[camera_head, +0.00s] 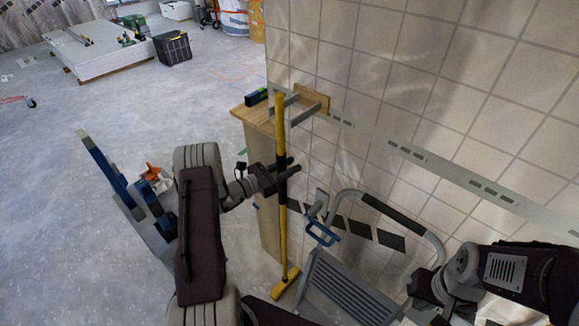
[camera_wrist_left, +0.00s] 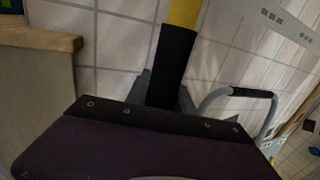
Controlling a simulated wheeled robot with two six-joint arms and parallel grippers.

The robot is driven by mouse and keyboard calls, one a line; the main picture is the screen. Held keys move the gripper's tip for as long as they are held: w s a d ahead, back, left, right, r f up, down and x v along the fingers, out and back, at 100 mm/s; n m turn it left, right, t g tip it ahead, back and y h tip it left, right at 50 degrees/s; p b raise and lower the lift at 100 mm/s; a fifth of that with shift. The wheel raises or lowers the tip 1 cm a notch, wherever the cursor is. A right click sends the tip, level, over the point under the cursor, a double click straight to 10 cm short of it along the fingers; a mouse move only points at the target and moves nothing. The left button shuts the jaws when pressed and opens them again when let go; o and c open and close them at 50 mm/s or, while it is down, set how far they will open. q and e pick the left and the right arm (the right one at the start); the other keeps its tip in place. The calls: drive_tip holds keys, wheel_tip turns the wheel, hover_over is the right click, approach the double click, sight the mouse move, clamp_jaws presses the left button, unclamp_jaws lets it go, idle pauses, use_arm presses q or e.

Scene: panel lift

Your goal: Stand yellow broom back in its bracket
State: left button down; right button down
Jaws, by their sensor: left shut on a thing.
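The yellow broom (camera_head: 283,225) stands close to upright in the head view, its yellow head (camera_head: 286,283) low near the floor. My left gripper (camera_head: 284,172) is shut on the black grip band of its handle. In the left wrist view the black band (camera_wrist_left: 174,62) rises from between the fingers, with yellow handle (camera_wrist_left: 185,12) above. The bracket (camera_head: 310,98) is a wooden wall plate with two grey prongs; the handle's upper end shows at the prongs. I cannot tell whether it is between them. My right gripper (camera_head: 440,312) is low at the right, its fingertips unclear.
A grey step ladder (camera_head: 345,285) with a looped rail stands right of the broom, close to my right arm.

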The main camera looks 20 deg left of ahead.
use_arm(q)
drive_tip(key=shift+s, duration=0.1)
drive_tip(key=c, duration=1.1)
unclamp_jaws()
drive_tip(key=shift+d, duration=0.1)
drive_tip(key=shift+f, duration=0.1)
